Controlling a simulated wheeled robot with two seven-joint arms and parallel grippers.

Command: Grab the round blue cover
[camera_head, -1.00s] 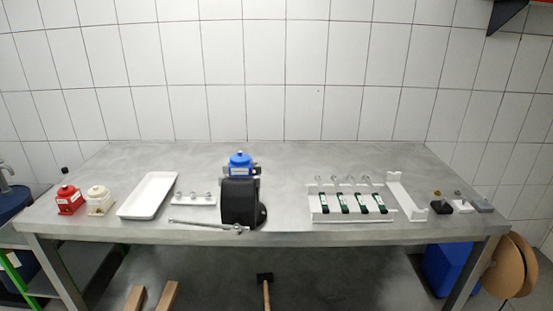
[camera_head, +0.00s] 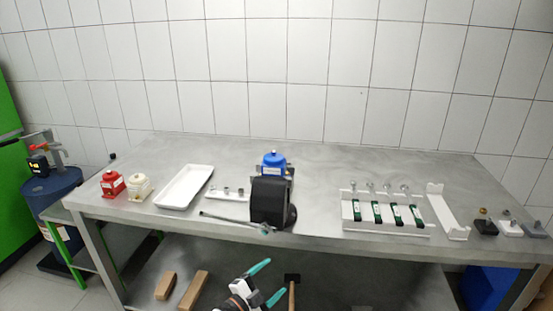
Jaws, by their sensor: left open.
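The round blue cover (camera_head: 273,159) sits on top of the pump behind a black rounded housing (camera_head: 270,201), near the middle of the steel table. The housing hides the lower part of the pump. My left gripper (camera_head: 268,282) shows at the bottom of the head view, in front of and below the table edge. Its two teal fingers are spread apart with nothing between them. It is well apart from the cover. My right gripper is not in view.
A wrench (camera_head: 237,222) lies before the housing. A white rack (camera_head: 386,230) with green-black pieces stands right. The table's back strip (camera_head: 350,160) is clear.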

